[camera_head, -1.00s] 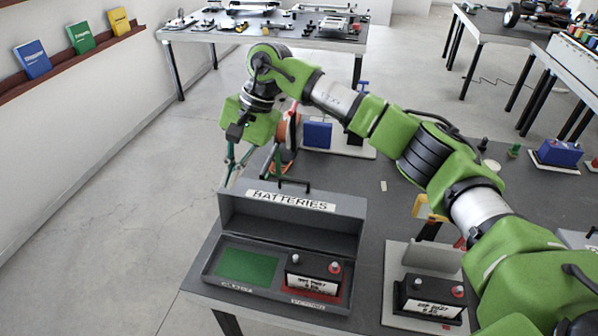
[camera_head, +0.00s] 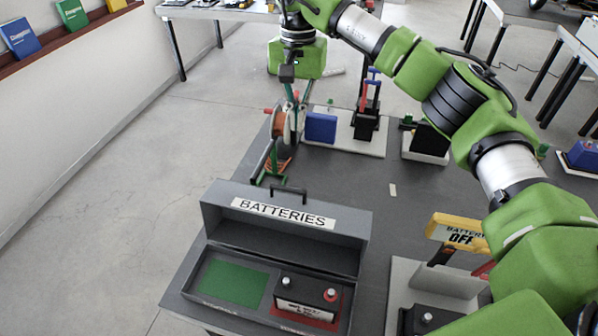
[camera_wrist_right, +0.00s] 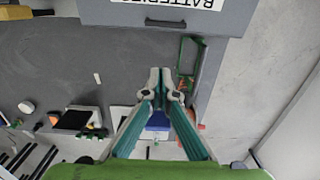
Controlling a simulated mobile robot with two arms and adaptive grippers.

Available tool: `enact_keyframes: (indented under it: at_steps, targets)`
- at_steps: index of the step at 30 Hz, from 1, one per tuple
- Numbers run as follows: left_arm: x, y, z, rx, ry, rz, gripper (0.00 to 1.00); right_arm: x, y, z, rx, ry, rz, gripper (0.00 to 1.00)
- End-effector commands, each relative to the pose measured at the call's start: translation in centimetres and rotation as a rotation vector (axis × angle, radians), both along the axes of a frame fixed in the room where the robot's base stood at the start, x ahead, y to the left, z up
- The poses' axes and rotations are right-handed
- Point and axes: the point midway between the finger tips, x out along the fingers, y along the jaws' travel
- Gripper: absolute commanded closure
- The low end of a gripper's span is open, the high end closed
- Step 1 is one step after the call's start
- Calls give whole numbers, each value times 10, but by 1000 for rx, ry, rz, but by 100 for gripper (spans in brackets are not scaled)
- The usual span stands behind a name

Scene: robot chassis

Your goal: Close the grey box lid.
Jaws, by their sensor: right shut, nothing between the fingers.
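The grey box (camera_head: 187,289) stands at the table's near left edge. Its lid (camera_head: 222,198), labelled BATTERIES, is raised about upright at the back, with a dark handle (camera_head: 288,190) on its edge. A black battery (camera_head: 305,292) sits in the right compartment on a red pad; the left compartment shows a bare green pad (camera_head: 235,283). My right gripper (camera_head: 294,137) is shut and empty, pointing down behind the lid, apart from it. In the right wrist view its fingertips (camera_wrist_right: 161,76) meet, with the lid (camera_wrist_right: 218,22) beyond them. My left gripper is not in view.
Behind the lid stand a green frame (camera_head: 270,165), an orange reel (camera_head: 279,123) and a blue block (camera_head: 321,128). Table between is mostly clear.

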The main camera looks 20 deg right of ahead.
Motion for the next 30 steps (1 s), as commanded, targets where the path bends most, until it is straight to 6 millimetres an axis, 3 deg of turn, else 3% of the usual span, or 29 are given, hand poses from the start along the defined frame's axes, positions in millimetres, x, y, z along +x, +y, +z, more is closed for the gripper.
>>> enact_keyframes:
  at_steps: [1, 16, 23, 30]
  targets:
    - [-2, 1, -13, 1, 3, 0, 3, 0, 0, -13, 0, 0, 0, 100]
    - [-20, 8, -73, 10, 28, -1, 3, 0, 0, -71, 1, -1, 0, 100]
    - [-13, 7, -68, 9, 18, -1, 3, -1, 1, -86, 2, 2, 1, 100]
    - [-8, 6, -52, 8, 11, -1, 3, -3, 1, -132, 0, 6, 0, 100]
